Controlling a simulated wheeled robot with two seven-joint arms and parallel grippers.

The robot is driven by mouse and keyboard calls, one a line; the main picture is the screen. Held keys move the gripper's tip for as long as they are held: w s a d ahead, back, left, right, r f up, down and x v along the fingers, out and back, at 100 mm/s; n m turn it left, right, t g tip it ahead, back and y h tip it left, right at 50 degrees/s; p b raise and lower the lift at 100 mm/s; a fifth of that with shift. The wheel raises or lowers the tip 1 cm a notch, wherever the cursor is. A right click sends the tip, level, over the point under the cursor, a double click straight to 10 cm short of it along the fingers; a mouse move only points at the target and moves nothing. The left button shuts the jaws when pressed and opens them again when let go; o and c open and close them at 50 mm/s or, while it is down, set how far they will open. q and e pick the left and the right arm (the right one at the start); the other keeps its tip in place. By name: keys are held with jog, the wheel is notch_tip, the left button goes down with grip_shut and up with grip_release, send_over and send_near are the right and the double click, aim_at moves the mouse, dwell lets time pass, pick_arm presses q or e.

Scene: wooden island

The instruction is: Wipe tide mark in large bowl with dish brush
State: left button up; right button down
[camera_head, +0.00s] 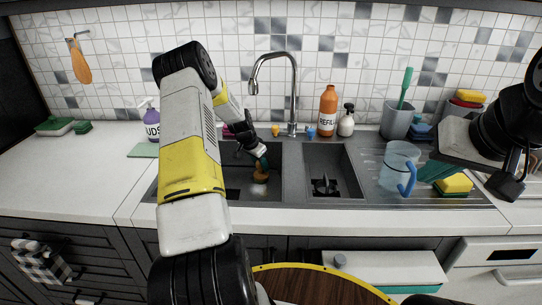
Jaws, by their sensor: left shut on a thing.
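The large bowl is the left, wider basin of the grey sink (235,187). A yellow-brown patch (260,176) shows inside it, seemingly the tide mark. My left gripper (254,150) reaches down over this basin, shut on a small teal-ended thing (264,160) that looks like the dish brush. The brush end is just above or touching the patch; I cannot tell which. My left arm hides the left part of the basin. My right gripper (508,187) is at the far right above the counter, away from the sink; its fingers are unclear.
The tap (294,85) stands behind the basins. The smaller basin (331,168) is to the right. A clear jug (400,160) and a yellow sponge (455,183) sit on the drainer. A grey holder (396,120) carries a green utensil (405,84). The left counter (75,165) is mostly free.

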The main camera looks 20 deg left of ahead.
pick_arm(q)
jog(key=shift+d, duration=0.25)
jog(key=shift+s+d, duration=0.5)
jog(key=shift+s, duration=1.3)
jog(key=shift+s+d, duration=0.45)
jog(key=shift+s, duration=1.4)
jog(key=shift+s+d, duration=0.5)
jog(key=shift+s, duration=1.3)
jog(key=shift+w+a, duration=0.5)
jog(key=shift+w, duration=1.35)
jog(key=shift+w+a, duration=0.45)
jog(key=shift+w, duration=1.4)
jog(key=shift+w+a, duration=0.5)
jog(key=shift+w, duration=1.35)
jog(key=shift+r, duration=3.05)
